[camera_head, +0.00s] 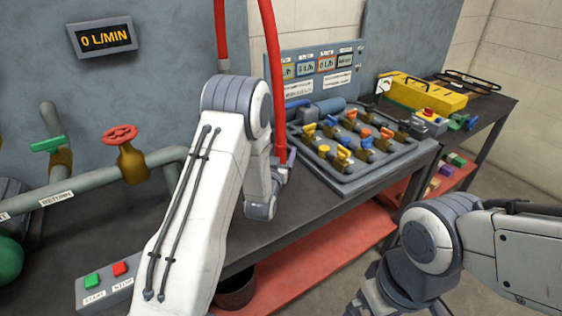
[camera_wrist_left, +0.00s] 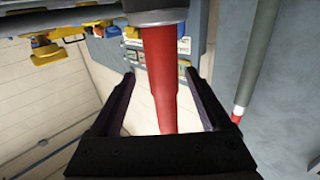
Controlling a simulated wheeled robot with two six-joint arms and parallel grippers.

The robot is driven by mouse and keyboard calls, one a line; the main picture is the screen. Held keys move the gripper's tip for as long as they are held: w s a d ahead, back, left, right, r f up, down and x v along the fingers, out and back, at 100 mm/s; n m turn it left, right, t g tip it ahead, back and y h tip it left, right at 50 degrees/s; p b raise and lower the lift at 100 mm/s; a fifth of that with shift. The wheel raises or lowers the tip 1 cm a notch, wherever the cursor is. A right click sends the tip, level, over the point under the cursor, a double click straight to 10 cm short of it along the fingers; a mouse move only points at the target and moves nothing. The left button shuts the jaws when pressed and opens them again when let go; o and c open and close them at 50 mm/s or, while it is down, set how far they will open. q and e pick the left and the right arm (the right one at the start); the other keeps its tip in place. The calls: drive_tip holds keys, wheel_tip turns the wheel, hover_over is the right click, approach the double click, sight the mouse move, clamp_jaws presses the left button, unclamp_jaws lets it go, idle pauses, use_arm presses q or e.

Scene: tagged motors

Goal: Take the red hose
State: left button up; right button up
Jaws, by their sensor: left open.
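A second red length (camera_head: 220,30) hangs further left and ends in a grey fitting; whether the two join is out of frame. My left gripper (camera_head: 287,166) is at the lower part of the right-hand length, mostly hidden by my wrist. In the left wrist view, the open fingers (camera_wrist_left: 158,76) stand on either side of the red hose (camera_wrist_left: 162,92), with gaps showing. A dark grey collar (camera_wrist_left: 158,13) caps the hose.
A manifold with coloured valves (camera_head: 350,140) is right of the hose on the bench. A labelled panel (camera_head: 318,70) stands behind it. A red valve wheel (camera_head: 120,135) and a start-stop box (camera_head: 108,283) are left of my left arm. A yellow toolbox (camera_head: 425,92) sits further right.

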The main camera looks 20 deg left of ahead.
use_arm(q)
drive_tip(key=w, duration=0.3)
drive_tip(key=w+a+p, duration=0.1)
drive_tip(key=shift+w+f, duration=0.3)
drive_tip(key=shift+w, duration=0.1)
clamp_jaws()
